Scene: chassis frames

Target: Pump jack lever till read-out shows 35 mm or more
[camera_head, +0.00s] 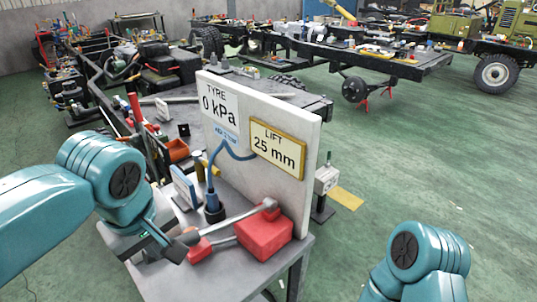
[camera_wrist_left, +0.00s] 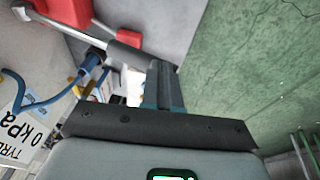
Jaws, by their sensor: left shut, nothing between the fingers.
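A red jack (camera_head: 263,234) sits on the grey bench in front of a white panel. Its grey lever (camera_head: 232,219) slopes down to the left from the jack's top, towards my left gripper. The yellow-framed LIFT read-out (camera_head: 277,149) on the panel shows 25 mm. My left gripper (camera_head: 172,249) is shut and empty at the lever's dark grip end. In the left wrist view the shut fingers (camera_wrist_left: 161,84) reach the dark lever grip (camera_wrist_left: 135,51); whether they touch cannot be told. My right arm shows at the lower right, its gripper out of view.
The panel also bears a TYRE sign (camera_head: 219,105) reading 0 kPa. A blue hose (camera_head: 212,178) runs down to a dark fitting on the bench beside the jack. A small white-blue card (camera_head: 184,187) stands at the left. Green floor lies open to the right.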

